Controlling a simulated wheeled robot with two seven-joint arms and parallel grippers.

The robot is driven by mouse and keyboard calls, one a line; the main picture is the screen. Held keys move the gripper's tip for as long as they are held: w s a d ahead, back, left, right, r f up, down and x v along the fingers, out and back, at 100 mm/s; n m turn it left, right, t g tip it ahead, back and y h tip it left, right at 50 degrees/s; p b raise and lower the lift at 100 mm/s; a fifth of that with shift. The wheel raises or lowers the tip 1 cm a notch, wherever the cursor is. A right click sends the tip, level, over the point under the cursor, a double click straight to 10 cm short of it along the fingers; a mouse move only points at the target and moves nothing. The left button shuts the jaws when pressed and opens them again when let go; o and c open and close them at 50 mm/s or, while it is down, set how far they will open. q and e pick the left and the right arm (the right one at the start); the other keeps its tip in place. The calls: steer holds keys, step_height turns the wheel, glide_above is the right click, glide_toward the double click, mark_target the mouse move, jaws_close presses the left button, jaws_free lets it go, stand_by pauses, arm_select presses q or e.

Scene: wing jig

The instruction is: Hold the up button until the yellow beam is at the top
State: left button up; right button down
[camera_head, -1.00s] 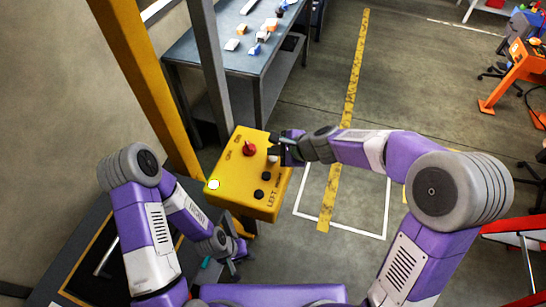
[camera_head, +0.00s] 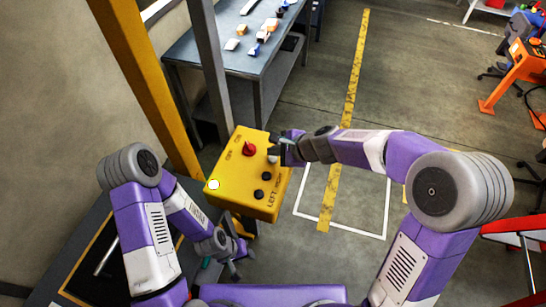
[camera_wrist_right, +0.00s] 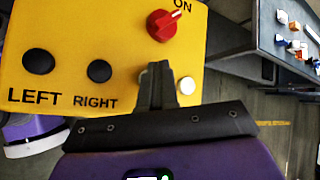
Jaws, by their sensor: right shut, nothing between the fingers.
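The yellow control box (camera_head: 237,195) stands in front of me, with a red knob (camera_head: 250,149), black buttons and a lit white button (camera_head: 214,184). My right gripper (camera_head: 274,147) is shut and empty at the box's far right edge. In the right wrist view its fingertips (camera_wrist_right: 157,72) are at the box face, between the black RIGHT button (camera_wrist_right: 99,71) and a white button (camera_wrist_right: 186,86). They hide what lies behind them; I see no UP label and cannot tell contact. My left gripper (camera_head: 235,262) hangs low beside the box, its jaws unclear.
A thick yellow post (camera_head: 150,90) leans at the left beside a grey post (camera_head: 208,65); I cannot tell whether it is the task's beam. A workbench (camera_head: 205,56) with small parts stands behind. Open floor with a yellow line (camera_head: 352,80) lies to the right.

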mark_target(275, 160)
steer(key=shift+f, duration=0.1)
steer(key=shift+f+b, duration=0.35)
steer(key=shift+b, duration=0.1)
steer(key=shift+f+b, duration=0.4)
steer(key=shift+f, duration=0.05)
stand_by(0.7)
stand_by(5.0)
steer(key=shift+r+p, duration=0.85)
steer(key=shift+r, duration=0.05)
step_height(275, 160, up, 5)
steer(key=p, duration=0.5)
